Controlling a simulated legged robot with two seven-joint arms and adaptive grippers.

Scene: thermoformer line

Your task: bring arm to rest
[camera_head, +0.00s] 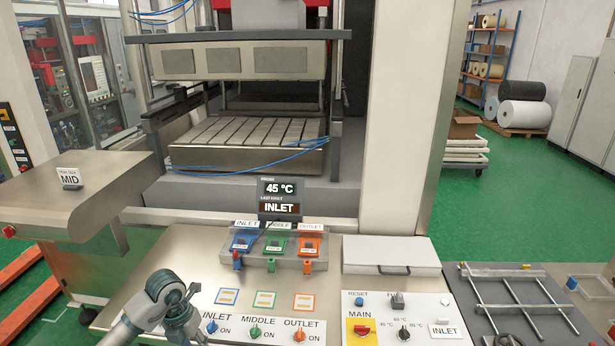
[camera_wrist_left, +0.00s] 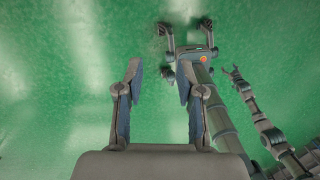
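My left gripper (camera_wrist_left: 162,75) shows in the left wrist view with its two fingers spread apart and nothing between them; green floor lies beyond. In the head view a grey-teal bent part of my arm (camera_head: 160,300) stands at the lower left, in front of the control panel; I cannot make out there whether fingers are open. In the left wrist view a thinner arm of mine reaches up from the lower right; its small end (camera_wrist_left: 233,78) is too small to read.
The control panel (camera_head: 205,262) carries an inlet, middle and outlet key block (camera_head: 272,262) and switches. A grey lidded box (camera_head: 390,255) and a metal frame (camera_head: 520,300) lie to the right. A metal ledge (camera_head: 100,190) juts in at left. The right floor has free room.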

